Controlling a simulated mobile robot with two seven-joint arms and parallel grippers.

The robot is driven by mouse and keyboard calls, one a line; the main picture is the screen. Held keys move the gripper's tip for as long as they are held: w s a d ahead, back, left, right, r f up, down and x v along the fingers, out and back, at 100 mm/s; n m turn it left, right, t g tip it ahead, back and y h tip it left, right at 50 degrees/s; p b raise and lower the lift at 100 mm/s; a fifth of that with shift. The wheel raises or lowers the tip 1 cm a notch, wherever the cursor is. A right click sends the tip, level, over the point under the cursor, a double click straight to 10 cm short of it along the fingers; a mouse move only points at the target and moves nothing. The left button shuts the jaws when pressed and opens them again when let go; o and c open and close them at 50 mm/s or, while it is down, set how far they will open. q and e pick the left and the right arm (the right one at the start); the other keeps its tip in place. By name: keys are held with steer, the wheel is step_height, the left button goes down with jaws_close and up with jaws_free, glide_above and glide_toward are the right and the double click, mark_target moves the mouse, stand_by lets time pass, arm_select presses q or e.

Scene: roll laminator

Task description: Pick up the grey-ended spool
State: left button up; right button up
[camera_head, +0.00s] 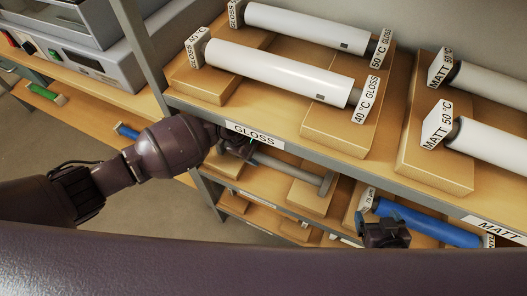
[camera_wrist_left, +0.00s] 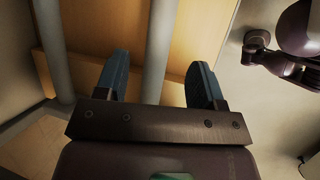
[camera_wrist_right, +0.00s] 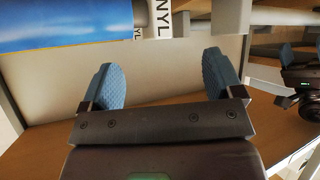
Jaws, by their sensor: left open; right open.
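A bare grey spool (camera_head: 292,168) lies on wooden cradles on the shelf below the GLOSS rolls, with a grey end at its right; my left gripper hides its left end. It seems to be the grey bar (camera_wrist_left: 160,50) in the left wrist view, running between my fingers. My left gripper (camera_head: 240,146) is open at the spool's left part, and I see no grip on it. My right gripper (camera_head: 386,232) is open and empty, in front of the blue roll (camera_head: 425,222). That roll also shows in the right wrist view (camera_wrist_right: 65,22), above and beyond the fingers.
White GLOSS rolls (camera_head: 285,70) and MATT rolls (camera_head: 490,85) rest on wooden cradles on the shelf above. The grey shelf edge (camera_head: 330,160) runs over my left gripper. A grey upright (camera_head: 140,45) stands at the left, with a laminator-like machine (camera_head: 95,60) behind it.

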mark_target(266, 159)
arm_select(q)
steer(key=shift+w+d+f, duration=0.1)
steer(key=shift+d+f, duration=0.05)
steer(key=shift+f, duration=0.25)
arm_select(e)
steer(key=shift+s+f, duration=0.3)
steer(key=shift+f, duration=0.15)
arm_select(q)
steer(key=shift+b+x, duration=0.45)
steer(key=shift+x, duration=0.7)
steer(key=b+x, duration=0.1)
steer(key=x, duration=0.2)
steer(key=shift+f, duration=0.2)
steer(key=shift+d+f, duration=0.2)
steer(key=shift+f, duration=0.1)
arm_select(e)
steer(key=shift+w+f, duration=0.1)
steer(key=shift+f, duration=0.75)
arm_select(q)
steer(key=shift+c, duration=0.4)
steer(key=c, duration=0.9)
steer(key=shift+c, duration=0.4)
arm_select(e)
steer(key=shift+s+d+f, duration=0.1)
steer(key=shift+s+f, duration=0.15)
steer(key=shift+s, duration=0.25)
